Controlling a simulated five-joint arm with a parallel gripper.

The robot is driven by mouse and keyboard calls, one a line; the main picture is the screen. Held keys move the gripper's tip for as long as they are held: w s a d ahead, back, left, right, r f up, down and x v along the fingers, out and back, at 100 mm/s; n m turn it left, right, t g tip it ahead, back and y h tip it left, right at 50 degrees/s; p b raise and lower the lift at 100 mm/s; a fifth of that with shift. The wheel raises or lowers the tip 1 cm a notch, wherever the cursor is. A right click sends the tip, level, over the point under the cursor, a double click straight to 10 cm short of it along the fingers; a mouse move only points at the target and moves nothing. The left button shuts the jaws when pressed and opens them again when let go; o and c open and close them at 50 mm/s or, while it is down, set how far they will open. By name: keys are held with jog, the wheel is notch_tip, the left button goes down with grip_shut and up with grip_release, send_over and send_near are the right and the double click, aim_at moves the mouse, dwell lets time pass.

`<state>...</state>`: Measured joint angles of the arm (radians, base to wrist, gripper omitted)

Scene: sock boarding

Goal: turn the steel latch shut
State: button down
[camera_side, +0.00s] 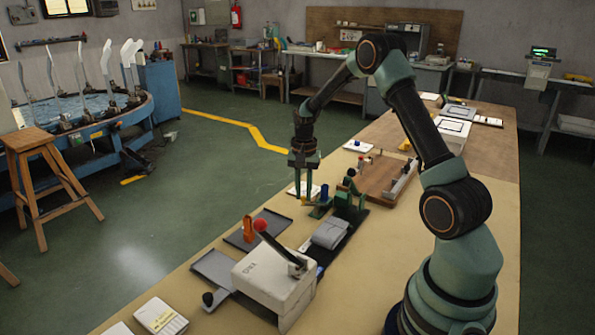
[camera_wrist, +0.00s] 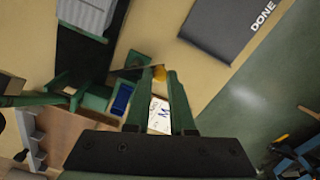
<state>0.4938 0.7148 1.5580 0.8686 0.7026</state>
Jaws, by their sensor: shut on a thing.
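In the side view my gripper (camera_side: 308,202) points down at the left side of the green fixture (camera_side: 346,198), low over the bench. The latch bar is too small there to make out its angle. The contact between fingertips and knob is partly hidden by the fingers.
A grey folded stack (camera_side: 331,232) lies beside the fixture. A white box (camera_side: 272,278) with a red-knobbed lever stands in front. A dark tray marked DONE (camera_wrist: 232,25) lies at upper right in the wrist view. A wooden board (camera_side: 378,182) lies behind the fixture.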

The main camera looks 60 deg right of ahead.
jog(key=n, duration=0.2)
jog(key=s+a+n, duration=0.1)
jog(key=n, duration=0.2)
jog(key=shift+s+a+n, duration=0.15)
jog(key=shift+s+n, duration=0.1)
jog(key=shift+n, duration=0.15)
jog(key=n, duration=0.1)
jog(key=s+n, duration=0.1)
jog(key=n, duration=0.3)
jog(key=shift+s+a, duration=0.2)
jog(key=shift+s, duration=0.05)
jog(key=shift+n, duration=0.3)
jog(key=c, duration=0.8)
grip_release()
jog(key=shift+s, duration=0.1)
jog(key=shift+o, duration=0.2)
notch_tip(320, 180, up, 12)
jog(key=shift+r, duration=0.15)
